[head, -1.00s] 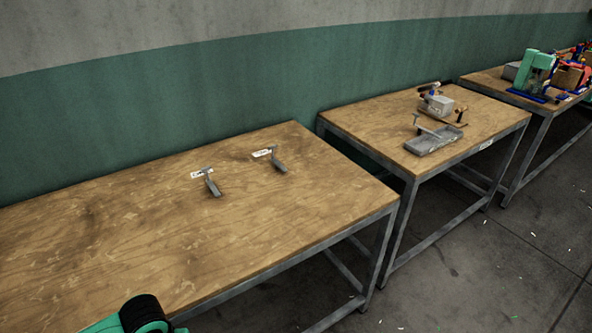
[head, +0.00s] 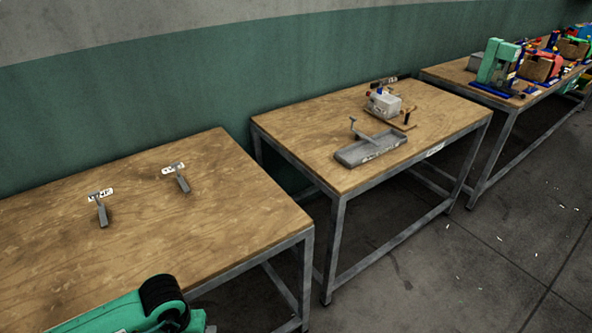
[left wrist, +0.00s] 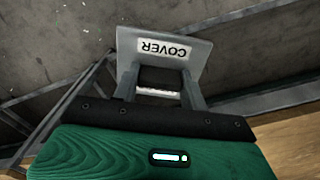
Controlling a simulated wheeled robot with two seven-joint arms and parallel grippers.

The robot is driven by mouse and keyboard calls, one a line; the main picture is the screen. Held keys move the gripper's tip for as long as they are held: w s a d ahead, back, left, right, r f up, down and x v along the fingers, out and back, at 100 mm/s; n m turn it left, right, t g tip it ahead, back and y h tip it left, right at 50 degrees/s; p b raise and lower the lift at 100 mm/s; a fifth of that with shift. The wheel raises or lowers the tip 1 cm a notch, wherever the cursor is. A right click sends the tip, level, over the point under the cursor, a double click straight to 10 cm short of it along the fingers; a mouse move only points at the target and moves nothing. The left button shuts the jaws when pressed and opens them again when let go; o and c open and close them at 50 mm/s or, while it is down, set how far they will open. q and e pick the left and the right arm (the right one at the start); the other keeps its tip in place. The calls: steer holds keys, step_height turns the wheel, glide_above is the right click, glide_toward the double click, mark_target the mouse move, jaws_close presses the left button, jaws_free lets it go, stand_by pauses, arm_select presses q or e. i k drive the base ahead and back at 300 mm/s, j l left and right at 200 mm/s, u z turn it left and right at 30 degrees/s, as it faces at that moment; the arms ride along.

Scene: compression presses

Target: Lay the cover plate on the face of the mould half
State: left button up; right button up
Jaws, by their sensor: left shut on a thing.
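In the left wrist view, my left gripper (left wrist: 160,88) is shut on the cover plate (left wrist: 197,52), a flat grey plate with a white "COVER" label that reads upside down. The plate is held clear of the tables, with floor and table frame behind it. In the head view only my green left arm shows at the lower left; its gripper and the plate are out of sight. My right gripper is not in view. I cannot pick out the mould half for sure; a pale grey block (head: 384,104) stands on the middle table.
The near table (head: 230,208) carries two small grey labelled stands (head: 102,213) and is otherwise bare. The middle table (head: 310,128) also holds a shallow grey tray (head: 370,150). A green press (head: 490,62) and other coloured presses stand on the far table. Floor gaps separate the tables.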

mark_target(387, 98)
steer(key=i+l+z, duration=0.1)
steer(key=l, duration=0.35)
steer(key=i+l+z, duration=0.1)
steer(key=i+l, duration=0.2)
steer(key=i+l+z, duration=0.1)
steer(key=l, duration=0.4)
steer(key=i+l+z, duration=0.1)
steer(key=i+l, duration=0.25)
steer(key=i+l+z, duration=0.25)
steer(key=i+l, duration=0.65)
steer(key=i, duration=0.15)
